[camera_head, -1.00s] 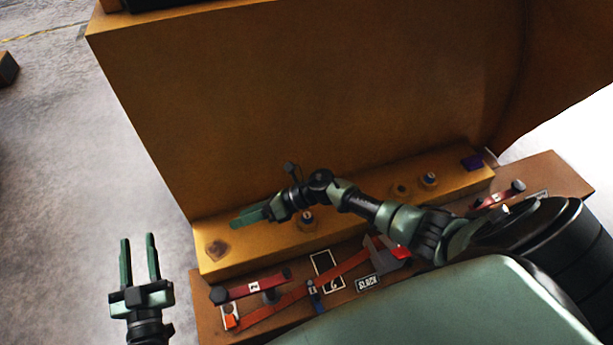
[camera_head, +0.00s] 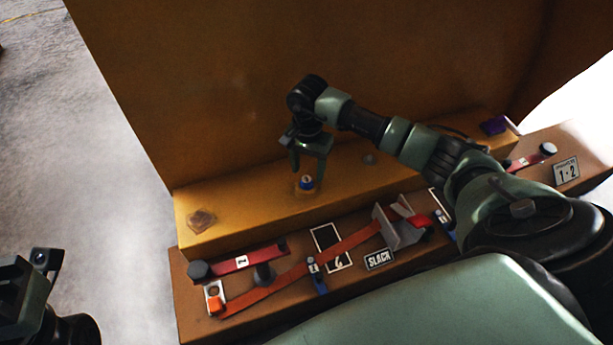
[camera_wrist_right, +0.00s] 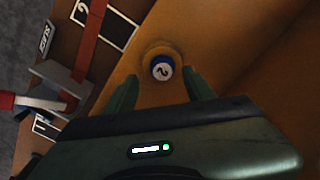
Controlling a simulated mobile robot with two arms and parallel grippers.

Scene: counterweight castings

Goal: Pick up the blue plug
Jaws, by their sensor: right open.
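The blue plug (camera_head: 306,182) has a white top and sits upright in a round seat on the yellow ledge. In the right wrist view the plug (camera_wrist_right: 162,70) shows a "2" on its white cap. My right gripper (camera_head: 310,170) points down over the plug with its fingers apart. In the wrist view the right gripper (camera_wrist_right: 161,82) is open, and the plug lies between and slightly beyond its fingertips, with gaps on both sides. Nothing is held. My left gripper (camera_head: 22,290) is partly in view at the lower left edge; its fingertips cannot be made out clearly.
The tall yellow casting (camera_head: 250,90) rises behind the ledge. In front, a brown board (camera_head: 190,305) carries a red lever (camera_head: 245,261), an orange strap (camera_head: 290,278), a grey bracket (camera_head: 398,230) and a SLACK label (camera_head: 380,259). A purple block (camera_head: 493,126) sits at the ledge's right end.

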